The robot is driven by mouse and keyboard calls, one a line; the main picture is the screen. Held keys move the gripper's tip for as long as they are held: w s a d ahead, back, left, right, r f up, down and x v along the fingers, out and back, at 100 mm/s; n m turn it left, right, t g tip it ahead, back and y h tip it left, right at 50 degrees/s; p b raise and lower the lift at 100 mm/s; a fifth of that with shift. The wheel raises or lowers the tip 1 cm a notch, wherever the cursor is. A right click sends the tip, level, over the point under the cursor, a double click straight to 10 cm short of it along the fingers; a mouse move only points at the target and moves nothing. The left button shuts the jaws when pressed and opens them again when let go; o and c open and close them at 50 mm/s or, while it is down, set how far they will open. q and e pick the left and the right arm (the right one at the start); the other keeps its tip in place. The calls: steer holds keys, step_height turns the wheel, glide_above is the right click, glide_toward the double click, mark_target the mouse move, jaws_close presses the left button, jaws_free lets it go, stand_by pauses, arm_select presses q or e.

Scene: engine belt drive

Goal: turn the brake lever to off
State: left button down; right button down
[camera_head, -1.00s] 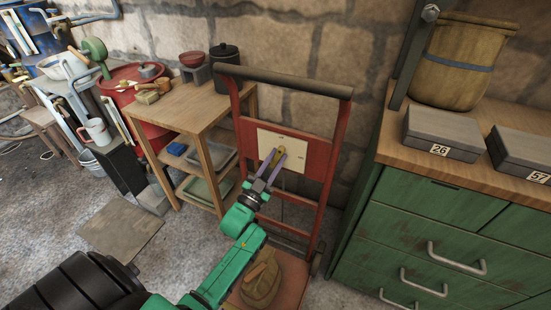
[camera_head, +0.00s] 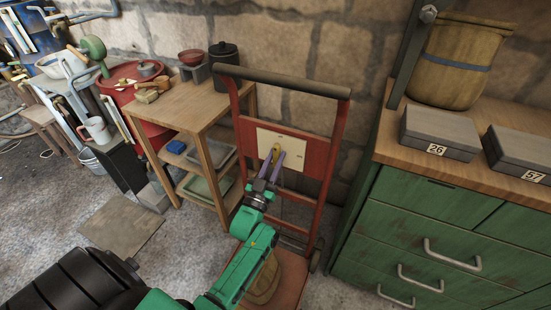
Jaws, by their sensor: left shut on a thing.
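The brake lever (camera_head: 276,153) is a small yellow handle on a cream plate (camera_head: 297,146). The plate is fixed to the red panel of an upright hand truck (camera_head: 323,155). My left gripper (camera_head: 276,161) has its purple fingers on either side of the lever and is shut on it. The fingers hide part of the lever, and the markings on the plate are too small to read. My right gripper does not show.
A wooden shelf table (camera_head: 178,112) with pots stands left of the hand truck. A green drawer cabinet (camera_head: 430,215) with grey boxes and a wooden bucket (camera_head: 460,60) stands at right. A stone wall is behind. A brown bag (camera_head: 264,282) sits on the truck's base, partly behind my arm.

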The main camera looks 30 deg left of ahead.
arm_select(q)
steer(key=c, duration=0.7)
jaws_free()
steer(key=v, duration=1.4)
steer(key=shift+s+f+b, duration=0.15)
steer(key=shift+s+b, duration=0.15)
steer(key=shift+b, duration=0.05)
steer(key=shift+w, duration=0.1)
